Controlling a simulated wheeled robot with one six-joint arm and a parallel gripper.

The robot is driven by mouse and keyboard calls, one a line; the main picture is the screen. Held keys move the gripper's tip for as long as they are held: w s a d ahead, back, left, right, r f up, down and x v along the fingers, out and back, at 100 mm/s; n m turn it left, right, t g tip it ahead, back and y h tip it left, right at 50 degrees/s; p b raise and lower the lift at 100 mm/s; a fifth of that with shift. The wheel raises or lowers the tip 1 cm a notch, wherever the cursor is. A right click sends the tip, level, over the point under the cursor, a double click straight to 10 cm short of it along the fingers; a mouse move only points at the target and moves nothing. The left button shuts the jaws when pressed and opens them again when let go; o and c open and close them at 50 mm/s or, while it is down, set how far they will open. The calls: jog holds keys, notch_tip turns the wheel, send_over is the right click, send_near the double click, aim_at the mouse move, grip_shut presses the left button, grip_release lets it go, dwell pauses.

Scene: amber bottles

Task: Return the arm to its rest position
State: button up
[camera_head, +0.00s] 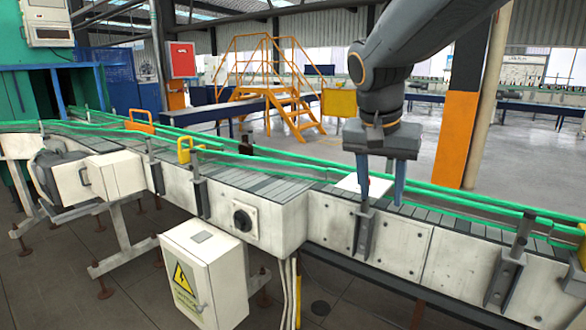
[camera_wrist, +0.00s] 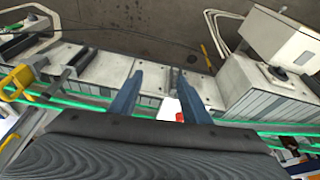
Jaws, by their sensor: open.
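My gripper (camera_head: 381,197) points down over the conveyor belt, its two blue-grey fingers apart with a gap between them. In the wrist view my gripper (camera_wrist: 160,78) also shows both fingers spread, with no object held between them. A white flat piece (camera_head: 362,184) lies on the conveyor just behind the fingers. It shows partly in the wrist view (camera_wrist: 169,106), with a small red patch beside it that I cannot identify. A small dark brown bottle (camera_head: 246,146) stands at the conveyor farther left, away from my gripper.
The conveyor (camera_head: 270,183) runs across the view with green guide rails (camera_head: 470,193) and upright brackets (camera_head: 364,222) close to my fingers. A white electrical box (camera_head: 203,275) stands in front. An orange-and-grey pillar (camera_head: 456,138) rises behind to the right. Yellow stairs (camera_head: 268,80) stand farther back.

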jog(key=s+d+f+n+g+y, duration=0.1)
jog(key=s+f+n, duration=0.2)
jog(key=s+f, duration=0.3)
jog(key=s+d+f+n+g+y, duration=0.1)
jog(key=s+f+n, duration=0.2)
jog(key=s+f, duration=0.4)
notch_tip(320, 180, down, 9)
jog(key=shift+s+r, duration=0.15)
jog(key=shift+s, duration=0.1)
jog(key=shift+c, duration=1.3)
jog(key=shift+d, duration=0.1)
jog(key=shift+c, duration=0.2)
